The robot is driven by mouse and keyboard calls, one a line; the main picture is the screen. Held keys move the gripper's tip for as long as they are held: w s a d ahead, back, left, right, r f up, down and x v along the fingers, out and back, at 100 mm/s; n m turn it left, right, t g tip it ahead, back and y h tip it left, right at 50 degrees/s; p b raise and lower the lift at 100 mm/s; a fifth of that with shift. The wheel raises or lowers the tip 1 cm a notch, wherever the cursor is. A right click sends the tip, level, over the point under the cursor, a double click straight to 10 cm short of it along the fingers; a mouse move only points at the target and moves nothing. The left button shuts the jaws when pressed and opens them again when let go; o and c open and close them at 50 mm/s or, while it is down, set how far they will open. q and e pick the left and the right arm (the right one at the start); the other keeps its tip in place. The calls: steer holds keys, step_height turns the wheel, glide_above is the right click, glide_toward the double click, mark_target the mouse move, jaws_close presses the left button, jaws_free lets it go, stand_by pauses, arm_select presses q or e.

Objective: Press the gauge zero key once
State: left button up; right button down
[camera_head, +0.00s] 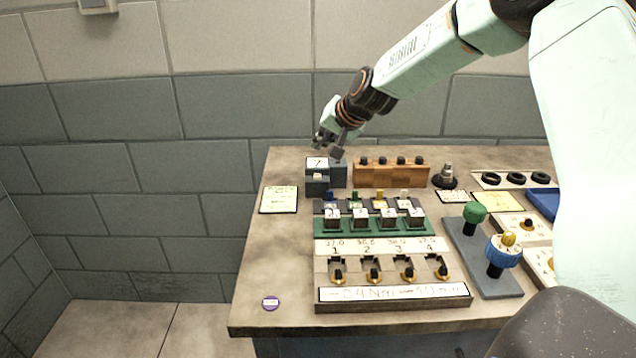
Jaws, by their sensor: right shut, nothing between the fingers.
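A small dark grey box (338,180), which looks like the gauge, stands at the back left of the table. It has a white display panel (317,163) with a dark mark, and a small light key (318,177) shows on its front part. My right gripper (336,152) is shut and empty, pointing down just above and behind the box's right side. I cannot tell whether its fingertips touch the box. My left gripper is not in view.
A wooden block with several dark knobs (392,176) stands right of the box. In front are a green rack (330,236) holding several metal blocks and a numbered fixture (395,293). A paper card (279,200) lies left.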

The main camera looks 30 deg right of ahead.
mark_target(320, 176)
step_height(320, 176, down, 4)
steer(key=b, duration=0.3)
steer(key=shift+w, duration=0.1)
steer(key=shift+f+b, duration=0.65)
steer(key=shift+b, duration=0.1)
steer(key=shift+f, duration=0.2)
steer(key=shift+f, duration=0.1)
stand_by(0.4)
steer(key=shift+f+b, duration=0.3)
steer(key=shift+b, duration=0.1)
